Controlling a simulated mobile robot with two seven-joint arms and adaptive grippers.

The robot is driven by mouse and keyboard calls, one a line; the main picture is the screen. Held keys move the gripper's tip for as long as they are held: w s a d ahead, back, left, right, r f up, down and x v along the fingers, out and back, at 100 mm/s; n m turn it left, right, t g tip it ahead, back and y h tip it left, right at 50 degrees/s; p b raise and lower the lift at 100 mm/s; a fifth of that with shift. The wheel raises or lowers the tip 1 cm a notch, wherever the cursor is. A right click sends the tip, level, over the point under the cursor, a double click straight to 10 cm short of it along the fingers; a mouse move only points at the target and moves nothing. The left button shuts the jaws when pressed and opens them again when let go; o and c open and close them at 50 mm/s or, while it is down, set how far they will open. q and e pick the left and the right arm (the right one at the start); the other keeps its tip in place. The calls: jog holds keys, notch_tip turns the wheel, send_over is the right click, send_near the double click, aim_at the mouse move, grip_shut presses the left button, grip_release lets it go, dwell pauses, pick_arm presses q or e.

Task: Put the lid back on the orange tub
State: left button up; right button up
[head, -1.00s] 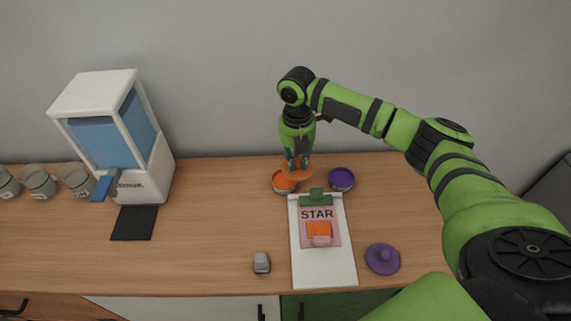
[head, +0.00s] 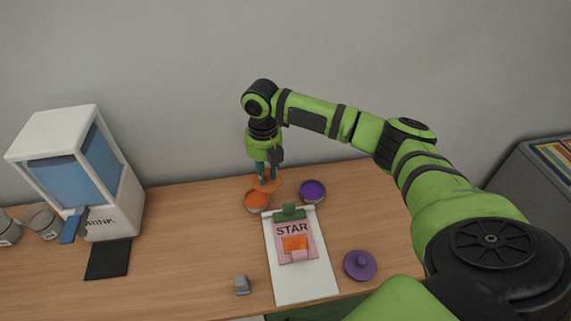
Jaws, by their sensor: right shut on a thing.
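The orange tub (head: 257,202) stands open on the wooden counter, with orange contents showing at its mouth. The orange lid (head: 275,184) is in my right gripper (head: 267,178), whose fingers point down and are shut on it. The lid appears just behind and slightly right of the tub's mouth, overlapping its far rim in the picture. I cannot tell whether they touch. The lid's middle is partly hidden by the fingers. My left gripper is out of view.
A purple tub (head: 313,190) stands open close to the right, and its purple lid (head: 360,265) lies near the front. A clipboard (head: 306,284) lies in front of the tubs. A drink dispenser (head: 110,210) and a grey block (head: 242,285) are left. The counter between is clear.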

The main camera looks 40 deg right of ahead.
aim_at(253, 176)
jog(key=shift+w+a+f+n+p, duration=0.25)
jog(key=shift+w+a+n+p, duration=0.15)
jog(key=shift+w+a+n, duration=0.55)
jog(key=shift+w+a+f, duration=0.15)
jog(key=shift+w+f, duration=0.1)
jog(key=shift+w, duration=0.15)
notch_tip(253, 176, down, 4)
jog(key=b, duration=0.4)
jog(key=shift+f+b, duration=0.1)
jog(key=shift+b, duration=0.2)
jog(key=shift+f+b, duration=0.45)
jog(key=shift+f, duration=0.65)
jog(key=shift+p, duration=0.75)
jog(key=shift+f, duration=0.15)
jog(key=shift+p, duration=0.5)
dwell(0.4)
